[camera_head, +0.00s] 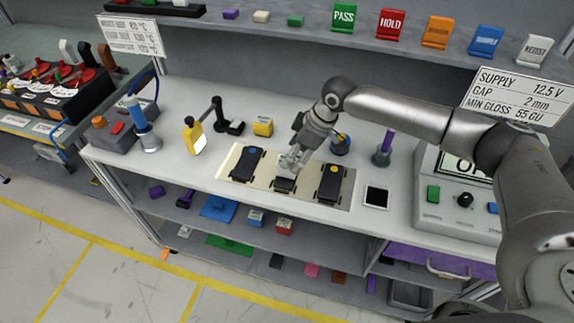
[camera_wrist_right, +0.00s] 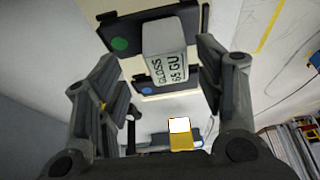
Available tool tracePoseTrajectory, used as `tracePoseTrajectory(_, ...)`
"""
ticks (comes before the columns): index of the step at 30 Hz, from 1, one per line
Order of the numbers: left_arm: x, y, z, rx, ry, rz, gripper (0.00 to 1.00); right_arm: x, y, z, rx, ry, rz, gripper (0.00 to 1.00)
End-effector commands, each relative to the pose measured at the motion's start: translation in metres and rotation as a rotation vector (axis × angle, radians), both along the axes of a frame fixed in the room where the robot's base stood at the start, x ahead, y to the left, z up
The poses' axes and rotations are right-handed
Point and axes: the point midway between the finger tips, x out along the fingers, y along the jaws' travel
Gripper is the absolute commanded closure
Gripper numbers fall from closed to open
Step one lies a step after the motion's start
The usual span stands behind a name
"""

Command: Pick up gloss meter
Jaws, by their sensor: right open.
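The gloss meter (camera_wrist_right: 165,60) is a small light grey block with a face reading "GLOSS 65 GU". In the right wrist view it sits over a dark panel with a green dot (camera_wrist_right: 119,44). My right gripper (camera_wrist_right: 160,75) is open, with one finger on each side of the meter and visible gaps between. In the head view my right gripper (camera_head: 290,164) is low over the middle dark panel (camera_head: 285,185) and largely hides the meter there. My left gripper is not in view.
Dark panels with a blue dot (camera_head: 247,165) and an orange dot (camera_head: 330,186) flank the middle one on a cream mat (camera_head: 231,159). A yellow device (camera_head: 194,137), a yellow box (camera_head: 263,127), a purple-handled tool (camera_head: 384,150) and a black-screened tile (camera_head: 376,196) stand around. The front left of the bench is clear.

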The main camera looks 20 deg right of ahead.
Motion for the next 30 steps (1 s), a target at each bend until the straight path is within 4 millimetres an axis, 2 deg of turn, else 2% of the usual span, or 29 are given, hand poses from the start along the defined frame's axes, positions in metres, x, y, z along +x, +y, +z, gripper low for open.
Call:
tracePoseTrajectory(5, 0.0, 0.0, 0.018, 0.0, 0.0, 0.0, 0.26, 0.002, 0.016, -0.018, -0.002, 0.005, 0.001, 0.38)
tracePoseTrajectory(9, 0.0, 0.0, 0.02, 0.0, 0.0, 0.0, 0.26, 0.006, 0.021, -0.037, -0.002, 0.003, -0.001, 0.38)
tracePoseTrajectory(18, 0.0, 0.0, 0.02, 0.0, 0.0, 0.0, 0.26, 0.007, 0.022, -0.043, -0.001, 0.0, -0.001, 0.38)
tracePoseTrajectory(30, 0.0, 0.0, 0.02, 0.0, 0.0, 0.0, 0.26, 0.007, 0.022, -0.043, -0.001, 0.0, -0.001, 0.89)
